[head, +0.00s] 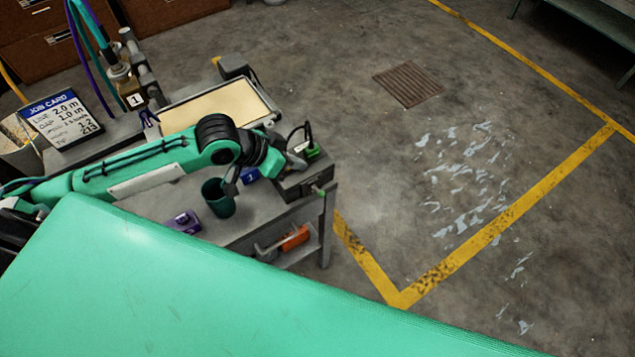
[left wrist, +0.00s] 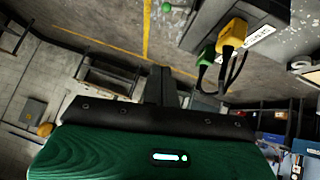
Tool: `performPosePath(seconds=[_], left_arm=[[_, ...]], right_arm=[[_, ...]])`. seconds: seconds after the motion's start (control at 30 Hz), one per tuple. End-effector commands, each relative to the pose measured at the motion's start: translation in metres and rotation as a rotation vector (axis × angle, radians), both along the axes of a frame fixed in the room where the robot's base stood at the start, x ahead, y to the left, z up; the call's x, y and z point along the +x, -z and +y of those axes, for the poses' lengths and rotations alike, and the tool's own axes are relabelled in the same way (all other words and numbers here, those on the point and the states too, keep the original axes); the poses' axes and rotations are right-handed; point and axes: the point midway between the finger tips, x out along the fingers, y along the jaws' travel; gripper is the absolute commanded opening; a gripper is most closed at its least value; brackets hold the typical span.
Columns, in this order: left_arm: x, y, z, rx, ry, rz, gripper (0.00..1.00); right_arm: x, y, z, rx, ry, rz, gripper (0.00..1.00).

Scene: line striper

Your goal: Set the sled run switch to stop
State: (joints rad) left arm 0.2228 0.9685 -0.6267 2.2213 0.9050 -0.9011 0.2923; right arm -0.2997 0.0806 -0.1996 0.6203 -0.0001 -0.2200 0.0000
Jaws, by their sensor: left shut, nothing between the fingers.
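A grey control box (head: 303,182) stands at the right end of the bench, with a green plug on top and a small green-tipped lever (head: 318,190) on its side. In the left wrist view the box (left wrist: 212,22) is at the upper right, and a green knob (left wrist: 167,6) shows beside it. I cannot make out which part is the sled run switch or its setting. My left gripper (head: 230,186) is shut and empty, just left of the box and close above the dark green cup. Its fingers (left wrist: 162,75) point into free space in the wrist view. My right gripper is not in view.
The dark green cup (head: 218,200), a purple block (head: 184,222) and a cream-topped tray (head: 215,108) are on the bench. A job card (head: 62,118) stands at left. Yellow and green plugs (left wrist: 232,35) with cables hang at the box. Floor right of the bench is clear.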

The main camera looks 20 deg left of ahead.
Motion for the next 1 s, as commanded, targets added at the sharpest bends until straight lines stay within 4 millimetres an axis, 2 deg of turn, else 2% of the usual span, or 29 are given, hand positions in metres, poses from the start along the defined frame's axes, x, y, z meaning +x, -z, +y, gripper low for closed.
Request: performPosePath(seconds=[0.27,0.73,1.0], left_arm=[[0.009,0.012,-0.011,-0.003,0.0,0.001,0.0],[0.045,0.07,-0.055,-0.001,-0.001,0.003,0.0],[0.026,0.099,-0.047,0.002,-0.001,0.003,0.0]], right_arm=[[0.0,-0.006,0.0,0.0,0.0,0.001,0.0],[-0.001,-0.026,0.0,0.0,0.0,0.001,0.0],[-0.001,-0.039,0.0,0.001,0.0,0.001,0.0]])
